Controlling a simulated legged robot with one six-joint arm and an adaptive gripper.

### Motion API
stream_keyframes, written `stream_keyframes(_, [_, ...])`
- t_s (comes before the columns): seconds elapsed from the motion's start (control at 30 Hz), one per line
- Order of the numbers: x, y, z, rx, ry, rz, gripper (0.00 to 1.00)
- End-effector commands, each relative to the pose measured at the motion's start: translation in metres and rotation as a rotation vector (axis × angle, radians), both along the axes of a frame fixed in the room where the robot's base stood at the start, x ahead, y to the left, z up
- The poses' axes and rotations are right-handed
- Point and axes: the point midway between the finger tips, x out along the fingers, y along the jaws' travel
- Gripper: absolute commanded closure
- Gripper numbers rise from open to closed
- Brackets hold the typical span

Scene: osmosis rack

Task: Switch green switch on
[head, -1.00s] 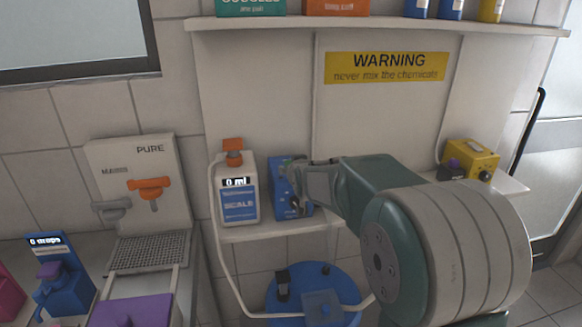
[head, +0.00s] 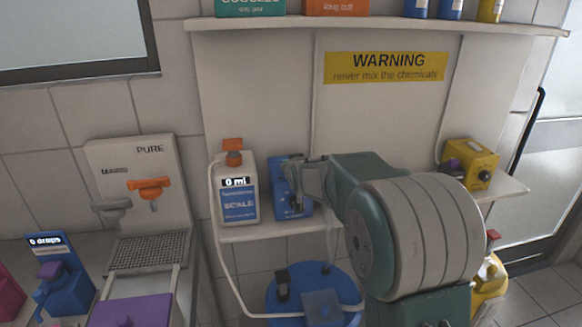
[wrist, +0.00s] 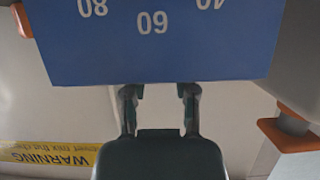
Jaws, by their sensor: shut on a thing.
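No green switch can be made out in either view. A blue box (head: 300,205) stands on the lower shelf, partly covered by my gripper (head: 291,186). In the wrist view its blue face (wrist: 150,58) fills the top, with upside-down numbers 80, 60 and 40. My gripper's two fingers (wrist: 160,95) reach up to this face, and their tips are hidden behind its edge. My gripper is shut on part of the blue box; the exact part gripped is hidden.
A white and blue scale bottle (head: 238,200) with an orange cap stands just left of the blue box. A yellow box (head: 470,163) with a purple knob is on the shelf at right. A blue drum (head: 300,285) is below. The shelf (head: 275,231) edge runs under my gripper.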

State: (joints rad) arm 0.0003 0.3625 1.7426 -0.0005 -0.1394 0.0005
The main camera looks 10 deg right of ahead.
Motion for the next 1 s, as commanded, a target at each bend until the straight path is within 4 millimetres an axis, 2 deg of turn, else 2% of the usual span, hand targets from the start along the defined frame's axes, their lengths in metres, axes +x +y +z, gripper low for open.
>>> stream_keyframes(0.6, [0.0056,0.0007,0.0041,0.000,0.267,0.001,1.00])
stream_keyframes(1.0, [0.0053,0.0008,0.0038,0.000,0.293,0.001,1.00])
